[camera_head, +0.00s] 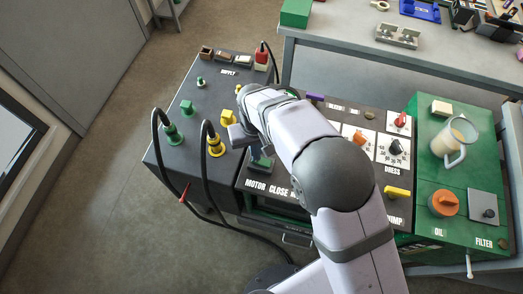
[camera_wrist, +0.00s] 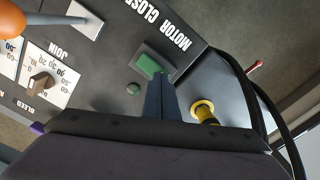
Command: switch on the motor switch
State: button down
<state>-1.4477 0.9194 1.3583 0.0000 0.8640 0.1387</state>
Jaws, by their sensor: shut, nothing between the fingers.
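The motor switch (camera_wrist: 152,66) is a green rectangular rocker in a dark frame, beside the MOTOR label on the dark panel. In the head view the green switch (camera_head: 261,164) shows just below my gripper, partly covered by it. My gripper (camera_wrist: 163,80) is shut and empty, its fingertips at the lower right edge of the switch in the wrist view. In the head view my gripper (camera_head: 256,152) points down at the panel. I cannot tell whether the tips touch the switch. A small round green lamp or button (camera_wrist: 133,89) lies next to the switch.
A yellow connector (camera_head: 215,144) and a green connector (camera_head: 173,134) with black cables stand left of my gripper. The CLOSE lever (camera_wrist: 86,20), the JOIN dial (camera_wrist: 41,85) and an orange knob (camera_wrist: 10,20) are on the same panel. A green oil unit (camera_head: 425,150) stands to the right.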

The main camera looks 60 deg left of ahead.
jog(key=shift+f+b, duration=0.4)
jog(key=shift+f, duration=0.2)
dwell(0.3)
jog(key=shift+r, duration=0.1)
notch_tip(320, 180, up, 7)
jog(key=p, duration=0.5)
dwell(0.4)
dwell(0.4)
